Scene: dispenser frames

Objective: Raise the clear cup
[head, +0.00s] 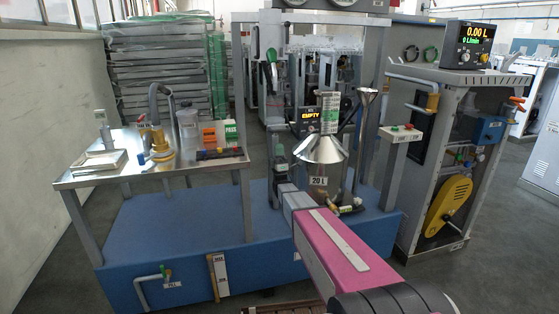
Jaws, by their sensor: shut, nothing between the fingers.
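The clear cup (187,123) appears to be the upright, see-through cylinder on the metal side table at left. It stands between a brass fitting with a curved pipe and some small coloured boxes. My arm reaches from the lower right toward the middle. My gripper (280,150) appears as the small dark end above the grey wrist, in front of the frame post. It is shut and empty, and well to the right of the cup, apart from it. Its fingertips are too small to make out clearly.
The metal table (88,180) also bears a scale (101,160), the brass fitting (153,138) and a green-and-white box (231,132). A steel cone hopper (322,149) stands on the blue platform (175,225) at centre. A cabinet with a yellow guard (447,203) stands at right.

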